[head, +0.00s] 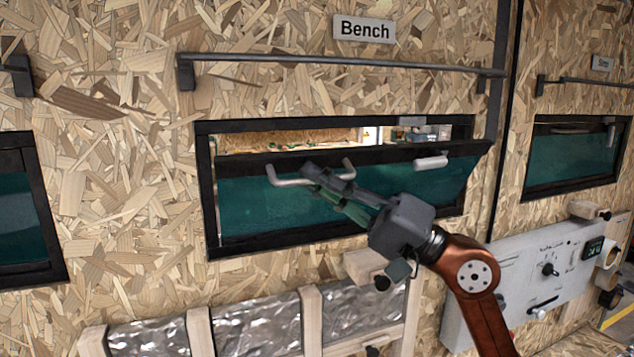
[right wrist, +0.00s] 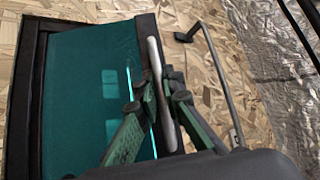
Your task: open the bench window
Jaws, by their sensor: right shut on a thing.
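The bench window (head: 255,212) is a teal pane in a black frame below the "Bench" sign (head: 364,29). Its sash is tilted, with the top edge leaning out from the frame and a gap above it. A light grey handle (head: 288,181) sits on the sash's top rail. My right gripper (head: 328,183) is shut on the handle. In the right wrist view the handle (right wrist: 158,85) passes between the fingers of the gripper (right wrist: 162,98), with the teal pane (right wrist: 85,90) beside it. My left gripper is in neither view.
A dark bar (head: 340,62) runs across the wall above the window. A light grey latch piece (head: 431,162) is on the sash's top rail. A control panel (head: 540,280) is at lower right, and foil-faced panels between wooden posts (head: 311,320) are below. Another window (head: 575,155) is at right.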

